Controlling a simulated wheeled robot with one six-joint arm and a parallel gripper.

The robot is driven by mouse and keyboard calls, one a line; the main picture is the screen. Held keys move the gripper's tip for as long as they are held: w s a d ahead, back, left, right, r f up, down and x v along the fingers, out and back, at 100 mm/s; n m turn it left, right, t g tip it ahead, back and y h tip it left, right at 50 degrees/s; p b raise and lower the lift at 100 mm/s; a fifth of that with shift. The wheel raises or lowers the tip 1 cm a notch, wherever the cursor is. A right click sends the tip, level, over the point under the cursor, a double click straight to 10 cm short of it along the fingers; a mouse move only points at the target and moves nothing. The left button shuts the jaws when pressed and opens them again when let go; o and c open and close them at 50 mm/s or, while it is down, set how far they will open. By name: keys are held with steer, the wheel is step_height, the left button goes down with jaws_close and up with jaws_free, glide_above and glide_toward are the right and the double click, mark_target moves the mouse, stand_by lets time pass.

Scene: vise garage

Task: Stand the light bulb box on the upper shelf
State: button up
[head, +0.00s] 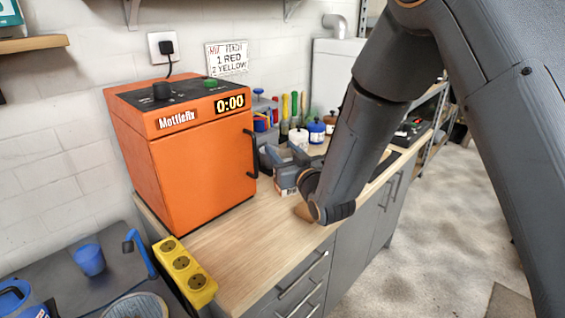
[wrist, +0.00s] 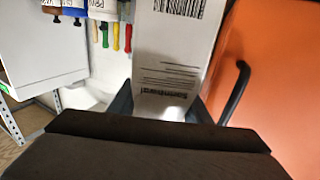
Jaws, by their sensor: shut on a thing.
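The light bulb box (wrist: 175,70) is white with a barcode and black print in the wrist view. My gripper (wrist: 160,106) is shut on it, with a dark finger on each side. In the head view the lower part of the box (head: 285,186) shows below my gripper (head: 283,164), just above or on the workbench; I cannot tell which. My arm hides part of that area. A wooden shelf board (head: 34,44) carrying a teal and white item is cut off at the upper left; I cannot tell whether it is the upper shelf.
An orange machine (head: 200,160) with a black handle stands close left of my gripper. A yellow socket strip (head: 186,272) lies at the workbench's (head: 255,240) front left. Bottles and tools stand behind. Brackets (head: 132,12) show at the top of the wall. The bench front is clear.

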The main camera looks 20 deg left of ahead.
steer(key=shift+f+p, duration=0.45)
steer(key=shift+f, duration=1.7)
steer(key=o, duration=1.5)
steer(key=shift+f, duration=0.1)
steer(key=shift+c, duration=0.2)
steer(key=b+v, duration=0.2)
steer(key=v, duration=1)
steer(key=shift+r+b, duration=0.2)
steer(key=shift+b, duration=0.2)
